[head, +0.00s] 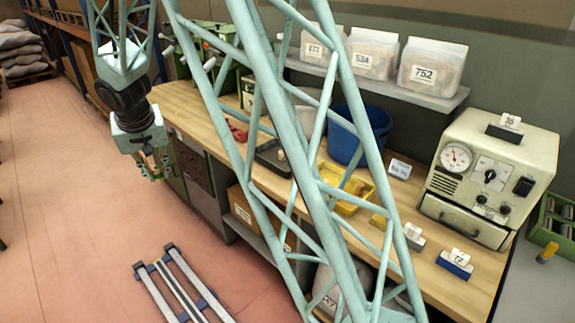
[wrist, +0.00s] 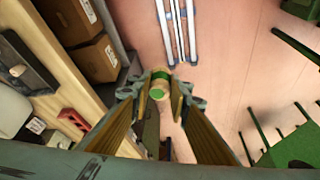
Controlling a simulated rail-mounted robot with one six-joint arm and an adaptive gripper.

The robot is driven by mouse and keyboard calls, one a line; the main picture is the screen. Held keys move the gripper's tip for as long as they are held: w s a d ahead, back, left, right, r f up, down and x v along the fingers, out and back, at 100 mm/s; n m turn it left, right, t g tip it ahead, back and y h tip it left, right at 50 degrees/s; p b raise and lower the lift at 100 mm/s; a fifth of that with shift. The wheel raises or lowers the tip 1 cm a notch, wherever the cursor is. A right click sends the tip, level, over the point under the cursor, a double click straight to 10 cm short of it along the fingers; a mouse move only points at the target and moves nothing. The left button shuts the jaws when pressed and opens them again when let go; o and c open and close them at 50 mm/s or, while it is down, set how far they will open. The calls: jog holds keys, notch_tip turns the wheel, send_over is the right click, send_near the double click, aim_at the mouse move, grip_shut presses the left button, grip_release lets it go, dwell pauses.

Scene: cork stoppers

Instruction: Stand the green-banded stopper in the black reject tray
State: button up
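The green-banded stopper (wrist: 158,84) is between the fingertips of my gripper (wrist: 157,90) in the wrist view, its tan end towards the camera. My gripper (head: 151,168) appears shut on it, held over the red floor in front of the bench's left part in the head view. The black reject tray (head: 268,164) lies on the wooden bench to the right of my gripper, partly hidden by my lattice arm. A small pale thing shows at the tray's right end. The tray also shows at the left of the wrist view (wrist: 22,55).
Near the tray are a red object (head: 237,132), a blue bin (head: 352,140) and a yellow tray (head: 357,190). An instrument box (head: 490,170) stands at the right. A shelf (head: 420,95) with tubs overhangs the bench's back. A rail frame (head: 180,285) lies on the floor.

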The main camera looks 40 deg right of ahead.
jog(key=shift+s, duration=0.5)
jog(key=shift+w+d, duration=0.1)
jog(key=shift+d, duration=0.05)
jog(key=shift+w+d+f, duration=0.1)
jog(key=shift+w+d, duration=0.35)
jog(key=w+d+f+m+h+p, duration=0.1)
jog(key=w+d+f+m+p, duration=0.1)
jog(key=w+d, duration=0.5)
jog(key=w+d+f+m+p, duration=0.2)
jog(key=w+d, duration=0.2)
jog(key=d, duration=0.5)
jog(key=w+d+f+m+p, duration=0.1)
jog(key=w+d+f, duration=0.1)
jog(key=d, duration=0.5)
jog(key=w+d+f+m+g+h+p, duration=0.1)
jog(key=d+f+m, duration=0.1)
jog(key=d+f, duration=0.2)
jog(key=w+d+f+m+g+p, duration=0.1)
jog(key=w+d+f+p, duration=0.1)
jog(key=d, duration=0.9)
jog(key=shift+w+f+m, duration=0.3)
jog(key=shift+f, duration=0.1)
